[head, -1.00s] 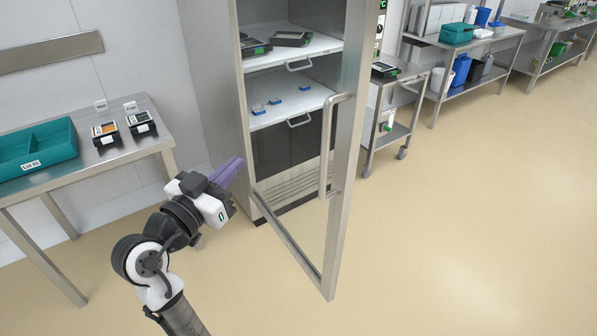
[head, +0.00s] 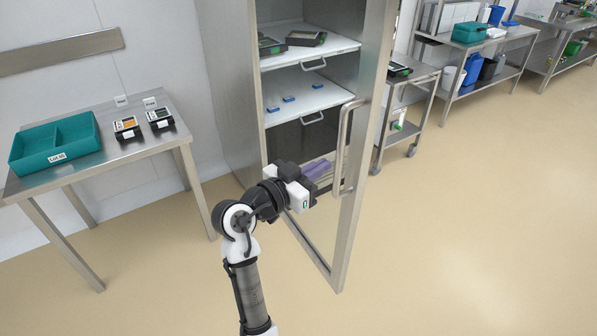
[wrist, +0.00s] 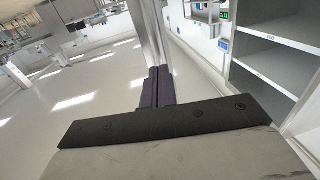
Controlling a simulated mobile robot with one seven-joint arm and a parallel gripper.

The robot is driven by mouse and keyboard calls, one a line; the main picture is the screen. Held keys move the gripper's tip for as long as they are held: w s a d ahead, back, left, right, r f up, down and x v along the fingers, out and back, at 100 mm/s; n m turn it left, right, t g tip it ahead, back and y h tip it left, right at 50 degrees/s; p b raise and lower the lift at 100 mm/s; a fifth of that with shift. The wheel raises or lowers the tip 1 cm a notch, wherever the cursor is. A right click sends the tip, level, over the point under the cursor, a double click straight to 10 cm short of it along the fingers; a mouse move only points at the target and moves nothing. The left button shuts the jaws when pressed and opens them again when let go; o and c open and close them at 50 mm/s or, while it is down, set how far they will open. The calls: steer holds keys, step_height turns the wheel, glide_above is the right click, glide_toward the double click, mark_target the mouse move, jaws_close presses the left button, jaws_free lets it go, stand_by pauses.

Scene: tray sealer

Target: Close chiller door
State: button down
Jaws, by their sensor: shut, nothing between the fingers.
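The chiller (head: 228,100) stands open in the head view, with its shelves showing. Its metal-framed glass door (head: 362,190) is swung out toward me. A long upright handle (head: 342,150) is on the door frame. My gripper (head: 320,168) is level with the lower part of the handle, left of the handle and the outer frame post. Its purple fingers are together and hold nothing. In the wrist view the shut fingers (wrist: 158,88) point at an upright metal post (wrist: 149,35), which looks like the door's edge. I cannot tell whether they touch the door.
Sealed trays (head: 306,38) and small blue items (head: 288,99) lie on the chiller shelves. A steel table (head: 130,152) with a teal bin (head: 85,125) and two small trays stands at left. A steel cart (head: 425,85) stands right of the door. The floor at right is clear.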

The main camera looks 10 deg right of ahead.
mark_target(338, 157)
steer(key=shift+p+x, duration=0.35)
steer(key=shift+x, duration=1.1)
steer(key=shift+d, duration=0.1)
